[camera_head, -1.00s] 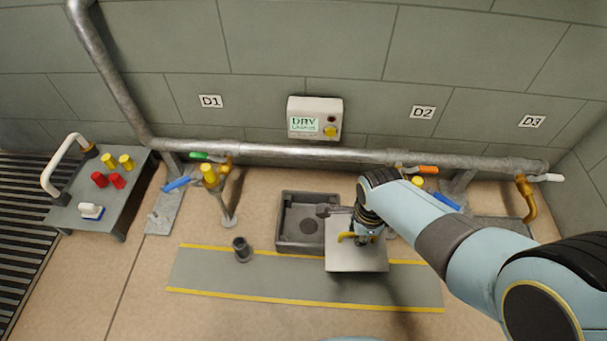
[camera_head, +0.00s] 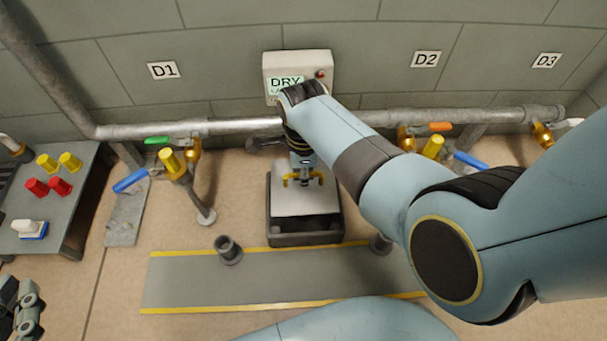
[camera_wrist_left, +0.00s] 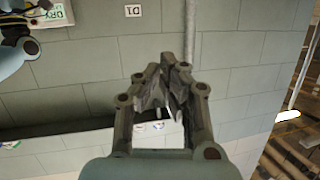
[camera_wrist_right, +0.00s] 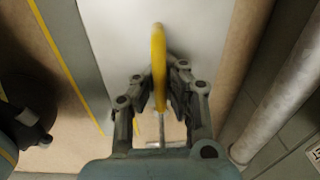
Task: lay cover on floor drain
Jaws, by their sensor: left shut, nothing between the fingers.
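The cover (camera_head: 290,205) is a pale square plate with a yellow handle (camera_head: 318,176). It is over the floor drain (camera_head: 305,239), a dark square frame whose front wall and rim show around it. I cannot tell whether the plate touches the drain or hovers just above. My right gripper (camera_head: 303,180) is shut on the handle; in the right wrist view the fingers (camera_wrist_right: 160,95) close around the yellow bar (camera_wrist_right: 159,60). My left gripper (camera_head: 25,300) is at the lower left of the head view, away from the drain; its fingers (camera_wrist_left: 163,85) are together and empty.
A grey pipe (camera_head: 235,126) with valves runs along the wall behind the drain. A grey box with a display (camera_head: 282,65) hangs above it. A short dark post (camera_head: 228,250) stands front left, another (camera_head: 380,244) front right. A bench (camera_head: 62,215) with coloured caps is left.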

